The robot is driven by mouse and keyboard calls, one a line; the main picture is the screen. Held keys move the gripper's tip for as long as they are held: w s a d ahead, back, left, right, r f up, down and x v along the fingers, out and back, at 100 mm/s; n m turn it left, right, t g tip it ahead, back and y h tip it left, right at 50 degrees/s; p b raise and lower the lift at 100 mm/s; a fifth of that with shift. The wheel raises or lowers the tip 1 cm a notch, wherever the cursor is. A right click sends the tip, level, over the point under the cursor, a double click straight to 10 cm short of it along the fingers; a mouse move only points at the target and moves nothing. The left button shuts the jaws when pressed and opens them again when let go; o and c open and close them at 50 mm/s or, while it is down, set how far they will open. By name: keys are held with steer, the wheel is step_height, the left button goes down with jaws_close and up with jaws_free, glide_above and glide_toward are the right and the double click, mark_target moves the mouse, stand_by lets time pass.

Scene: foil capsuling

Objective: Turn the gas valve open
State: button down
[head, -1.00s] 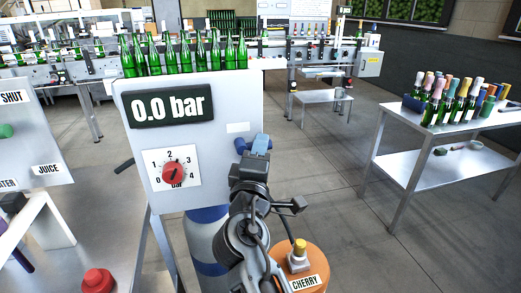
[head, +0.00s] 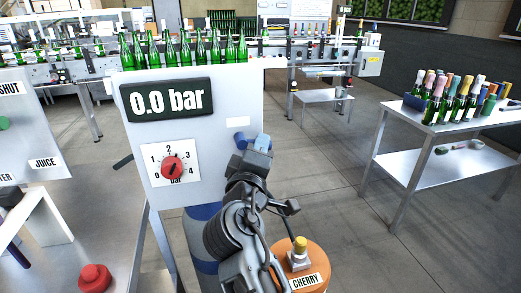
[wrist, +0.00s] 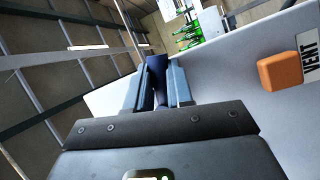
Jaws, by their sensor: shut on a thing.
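The grey panel (head: 220,160) shows a 0.0 bar readout (head: 166,100) and a red dial knob (head: 172,167). A blue valve handle (head: 239,138) sits at the panel's right edge. My gripper (head: 260,143) is at this edge, partly covering the handle. In the wrist view my gripper (wrist: 160,85) has its pale blue fingers shut on the dark blue handle (wrist: 157,70). The far end of the handle and its pivot are hidden. No label for this handle is readable.
An orange block (wrist: 281,70) beside a VENT label (wrist: 311,58) is on a pale surface in the wrist view. An orange CHERRY container (head: 303,265) stands below my arm. A bottle table (head: 415,170) is at the right. Open floor lies between.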

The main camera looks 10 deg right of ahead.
steer(key=shift+a+f+m+g+y+b, duration=0.45)
steer(key=shift+a+m+g+y, duration=0.35)
steer(key=shift+m, duration=1.15)
steer(key=shift+a+f+m+g+y+b, duration=0.5)
steer(key=shift+m+y, duration=0.5)
steer(key=shift+m, duration=1)
steer(key=shift+a+f+m+g+y+b, duration=0.4)
steer(key=shift+a+m+g+y, duration=0.4)
steer(key=shift+m, duration=1.15)
steer(key=shift+d, duration=0.15)
steer(key=c, duration=1)
jaws_free()
steer(key=v, duration=0.7)
steer(key=shift+s, duration=0.4)
